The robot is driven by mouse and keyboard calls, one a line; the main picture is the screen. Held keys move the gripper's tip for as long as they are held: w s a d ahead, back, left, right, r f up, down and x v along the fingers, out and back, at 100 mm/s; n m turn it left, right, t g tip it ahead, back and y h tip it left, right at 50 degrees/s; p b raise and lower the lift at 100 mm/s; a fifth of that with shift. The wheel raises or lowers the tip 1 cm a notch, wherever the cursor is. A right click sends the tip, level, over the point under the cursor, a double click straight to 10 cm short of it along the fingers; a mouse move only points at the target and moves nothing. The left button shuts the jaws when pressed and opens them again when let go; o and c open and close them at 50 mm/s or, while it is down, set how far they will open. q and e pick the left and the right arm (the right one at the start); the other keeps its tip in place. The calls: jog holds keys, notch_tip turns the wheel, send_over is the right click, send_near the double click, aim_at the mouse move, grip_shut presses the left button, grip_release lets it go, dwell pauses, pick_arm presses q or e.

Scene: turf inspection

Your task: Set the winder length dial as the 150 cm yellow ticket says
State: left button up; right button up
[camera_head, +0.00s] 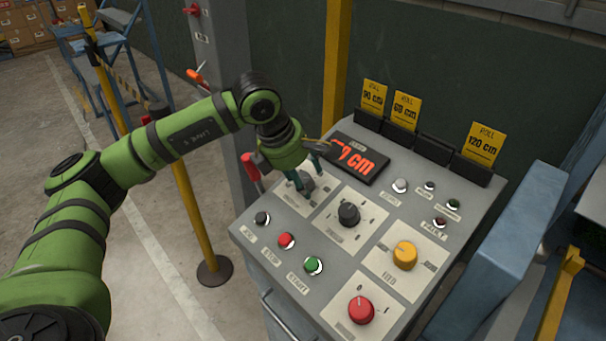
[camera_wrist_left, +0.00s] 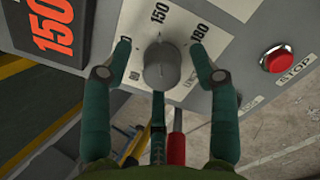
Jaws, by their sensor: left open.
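The length dial (camera_wrist_left: 162,68) is a grey knob on a pale plate, seen in the left wrist view with 150 printed above it and 180 to its right. Its pointer end looks turned toward 150. My left gripper (camera_wrist_left: 161,50) is open, one finger on each side of the knob; contact cannot be told. In the head view, the left gripper (camera_head: 309,182) is over the panel's upper-left dial and partly hides it. The display (camera_wrist_left: 52,25) shows 150 in orange; in the head view the arm hides part of it. No 150 cm ticket is seen. My right gripper is out of view.
Yellow tickets for 90 cm (camera_head: 371,94), another length (camera_head: 405,108) and 120 cm (camera_head: 481,144) stand behind the panel (camera_head: 255,235), with one empty holder between. A black knob (camera_head: 349,214), yellow knob (camera_head: 404,254), red knob (camera_head: 360,310) and push buttons are close by.

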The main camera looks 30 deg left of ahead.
pick_arm(q)
jog(key=v, duration=1.2)
jog(key=shift+w+d+r, duration=0.1)
